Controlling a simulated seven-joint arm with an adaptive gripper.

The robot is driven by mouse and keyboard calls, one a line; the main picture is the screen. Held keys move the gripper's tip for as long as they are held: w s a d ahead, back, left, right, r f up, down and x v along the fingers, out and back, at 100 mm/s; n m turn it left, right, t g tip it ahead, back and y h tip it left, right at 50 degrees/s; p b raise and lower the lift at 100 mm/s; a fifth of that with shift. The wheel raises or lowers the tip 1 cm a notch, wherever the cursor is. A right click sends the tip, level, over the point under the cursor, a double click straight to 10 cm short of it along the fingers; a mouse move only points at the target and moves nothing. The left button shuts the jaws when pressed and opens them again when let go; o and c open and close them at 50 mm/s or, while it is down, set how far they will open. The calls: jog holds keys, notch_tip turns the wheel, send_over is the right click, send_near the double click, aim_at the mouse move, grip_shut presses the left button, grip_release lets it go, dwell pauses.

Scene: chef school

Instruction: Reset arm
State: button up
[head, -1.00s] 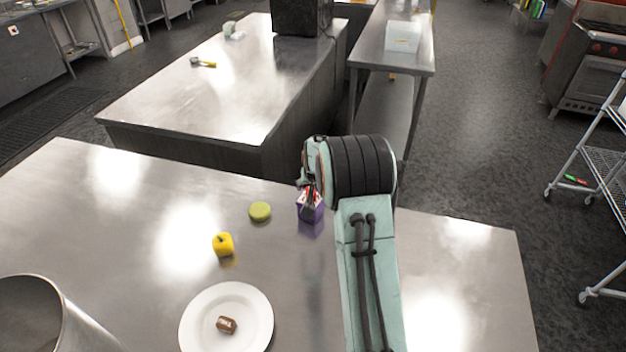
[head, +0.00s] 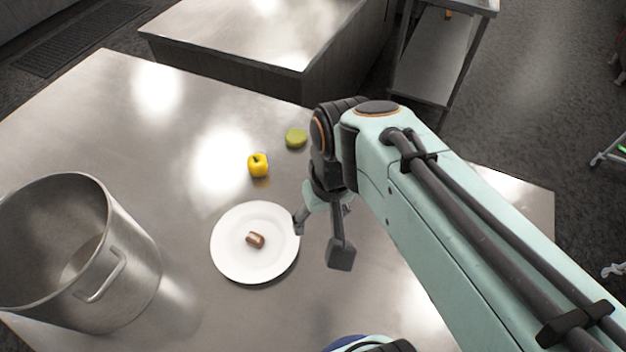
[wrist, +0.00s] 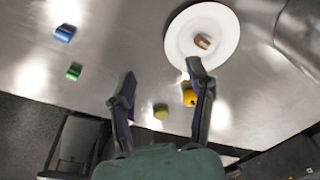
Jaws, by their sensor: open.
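My gripper (wrist: 162,72) is open in the wrist view. In the head view my arm reaches in from the right and bends down at the wrist, with the gripper end just right of the white plate (head: 228,262). The arm hides part of the table behind it. A small brown item (head: 255,240) lies on the plate. The plate also shows in the wrist view (wrist: 180,42), beyond the fingers.
A yellow apple-like item (head: 258,165) and a green round item (head: 296,138) lie behind the plate. A large steel pot (head: 130,262) stands at left. The wrist view shows a blue can-like item (wrist: 65,33) and a green one (wrist: 74,71). The table's left back is clear.

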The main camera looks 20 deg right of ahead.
jog(key=s+a+f+n+g, duration=0.1)
jog(key=s, duration=0.7)
jog(key=shift+s+a, duration=0.3)
jog(key=shift+a, duration=0.1)
